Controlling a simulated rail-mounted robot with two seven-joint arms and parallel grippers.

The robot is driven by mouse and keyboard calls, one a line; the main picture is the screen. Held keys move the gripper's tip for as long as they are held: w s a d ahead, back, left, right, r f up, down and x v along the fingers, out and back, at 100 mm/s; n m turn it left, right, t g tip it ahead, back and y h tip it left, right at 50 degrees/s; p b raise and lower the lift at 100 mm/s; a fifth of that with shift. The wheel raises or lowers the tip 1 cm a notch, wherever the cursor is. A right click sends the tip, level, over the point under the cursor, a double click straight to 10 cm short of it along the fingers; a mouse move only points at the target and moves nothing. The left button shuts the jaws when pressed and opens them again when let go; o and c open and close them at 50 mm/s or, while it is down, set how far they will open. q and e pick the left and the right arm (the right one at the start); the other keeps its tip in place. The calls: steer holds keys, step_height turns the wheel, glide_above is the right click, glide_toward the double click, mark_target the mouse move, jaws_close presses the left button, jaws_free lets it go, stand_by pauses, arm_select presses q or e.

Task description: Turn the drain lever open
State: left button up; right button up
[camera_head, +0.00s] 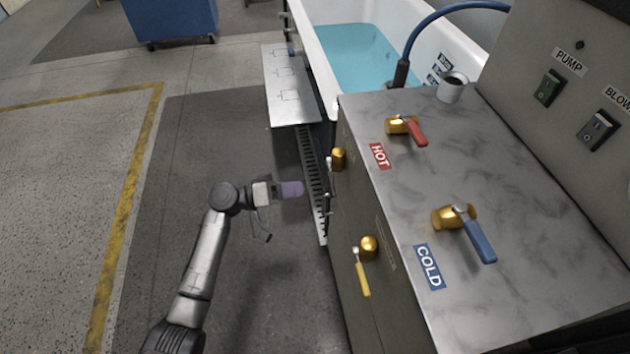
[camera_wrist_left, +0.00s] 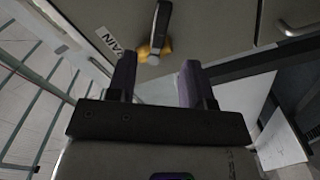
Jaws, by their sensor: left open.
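In the left wrist view, a brass valve (camera_wrist_left: 150,50) with a grey lever (camera_wrist_left: 160,22) sits on the cabinet front beside a white label reading DRAIN (camera_wrist_left: 115,42). In the head view, the cabinet front carries an upper brass valve (camera_head: 338,157) and a lower brass valve (camera_head: 368,246) with a yellow lever (camera_head: 362,278); I cannot be sure which is the labelled one. My left gripper (camera_head: 292,189) has purple fingers. It is open and empty, apart from the cabinet front; the valve shows beyond the gap between its fingers (camera_wrist_left: 157,85). My right gripper is not in view.
The grey countertop (camera_head: 480,150) carries a red HOT lever (camera_head: 417,132), a blue COLD lever (camera_head: 480,240) and a mug (camera_head: 451,88). A tub (camera_head: 395,15) of blue water stands behind, with a step plate (camera_head: 286,85) beside it. Floor left of the cabinet is clear.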

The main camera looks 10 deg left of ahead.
arm_select(q)
steer(key=shift+p+v, duration=0.45)
steer(key=shift+v, duration=1.95)
